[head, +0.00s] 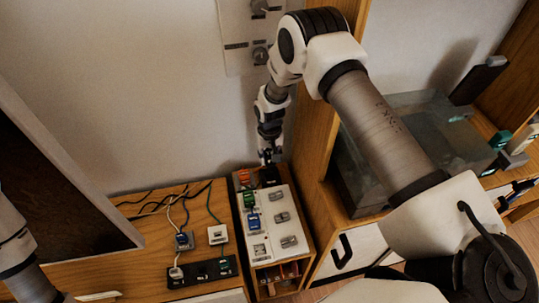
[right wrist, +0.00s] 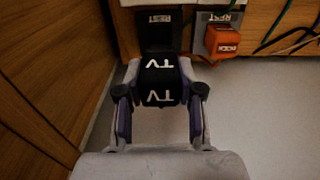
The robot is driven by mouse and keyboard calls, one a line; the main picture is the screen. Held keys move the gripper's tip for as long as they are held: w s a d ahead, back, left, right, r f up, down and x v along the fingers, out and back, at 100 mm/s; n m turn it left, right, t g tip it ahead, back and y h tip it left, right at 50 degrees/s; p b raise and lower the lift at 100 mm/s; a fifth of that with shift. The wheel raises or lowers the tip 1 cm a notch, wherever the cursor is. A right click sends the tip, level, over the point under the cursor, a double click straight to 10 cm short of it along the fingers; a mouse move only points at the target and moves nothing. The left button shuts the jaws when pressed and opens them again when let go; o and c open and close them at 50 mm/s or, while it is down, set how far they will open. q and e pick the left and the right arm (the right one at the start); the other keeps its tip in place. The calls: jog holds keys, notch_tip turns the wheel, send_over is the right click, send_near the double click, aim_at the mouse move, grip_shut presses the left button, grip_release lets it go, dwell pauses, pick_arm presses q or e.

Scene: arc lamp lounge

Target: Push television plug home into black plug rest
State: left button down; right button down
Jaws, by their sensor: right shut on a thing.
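The black television plug (right wrist: 161,82), marked TV, sits between the fingers of my right gripper (right wrist: 160,108) in the right wrist view. The gripper is shut on it. The black plug rest (right wrist: 160,34), with a REST label, is directly ahead of the plug. The plug's far end meets or overlaps the rest; I cannot tell how deep it sits. In the head view my right gripper (head: 268,157) points down above the black rest (head: 270,177), at the back of the white-topped unit. The plug is hardly visible there. Only my left forearm shows, at the lower left.
An orange plug (right wrist: 224,41) sits beside the black rest, with cables close by. On the white-topped unit (head: 277,235) are green and blue plugs and grey sockets. A black power strip (head: 203,272) lies on the wooden bench. A glass tank (head: 400,140) stands at right.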

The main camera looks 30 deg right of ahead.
aim_at(270, 153)
notch_tip(270, 153, down, 4)
jog(key=b, duration=0.2)
jog(key=shift+w+f+b, duration=0.1)
jog(key=shift+f+b, duration=0.15)
jog(key=shift+b, duration=0.15)
jog(key=shift+f+b, duration=0.3)
jog(key=shift+f, duration=0.1)
jog(key=shift+f+b, duration=1.3)
jog(key=shift+f, duration=0.3)
dwell(0.6)
jog(key=c, duration=0.7)
grip_release()
jog(key=shift+o, duration=0.2)
notch_tip(270, 153, up, 12)
jog(key=shift+r, duration=0.1)
